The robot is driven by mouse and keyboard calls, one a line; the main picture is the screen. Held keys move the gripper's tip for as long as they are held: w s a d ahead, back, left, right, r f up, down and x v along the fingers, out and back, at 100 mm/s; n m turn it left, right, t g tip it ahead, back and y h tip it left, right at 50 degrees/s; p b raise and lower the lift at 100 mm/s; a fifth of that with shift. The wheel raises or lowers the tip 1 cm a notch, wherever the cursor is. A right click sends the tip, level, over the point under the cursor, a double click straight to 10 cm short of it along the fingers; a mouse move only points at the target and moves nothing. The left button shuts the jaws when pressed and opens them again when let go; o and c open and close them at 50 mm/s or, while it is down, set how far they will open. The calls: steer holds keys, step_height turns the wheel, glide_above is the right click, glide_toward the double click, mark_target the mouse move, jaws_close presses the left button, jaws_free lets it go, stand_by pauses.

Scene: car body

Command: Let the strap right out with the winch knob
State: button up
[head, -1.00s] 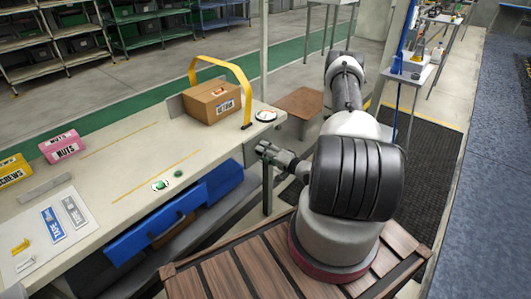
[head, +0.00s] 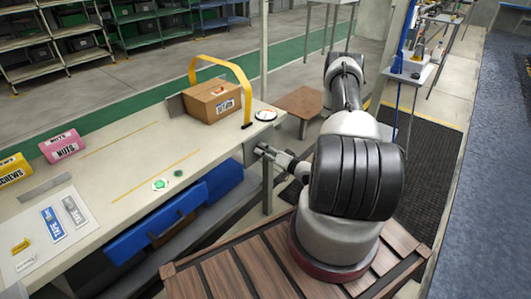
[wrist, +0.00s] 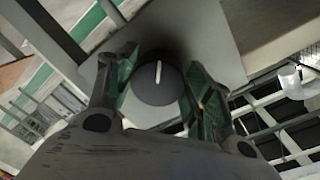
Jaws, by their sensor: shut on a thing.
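The yellow strap (head: 238,72) stands in a high arch over a cardboard box (head: 211,101) on the bench, with clear space between the arch and the box top. The winch knob (wrist: 157,85) is round and dark with a white line on its face that points nearly straight up in the wrist view. It sits on a grey plate (head: 250,152) at the bench's end. My gripper (wrist: 158,92) is shut on the knob, one finger on each side. In the head view my gripper (head: 262,150) hides the knob.
A small round dial (head: 266,115) lies by the strap's front foot. A green lamp (head: 160,184) and a dark green button (head: 178,173) are on the bench. Blue drawers (head: 155,225) hang below its front edge. Pink (head: 59,146) and yellow bins stand at the left.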

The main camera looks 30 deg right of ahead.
steer(key=o, duration=1)
steer(key=shift+o, duration=0.2)
steer(key=v, duration=1.2)
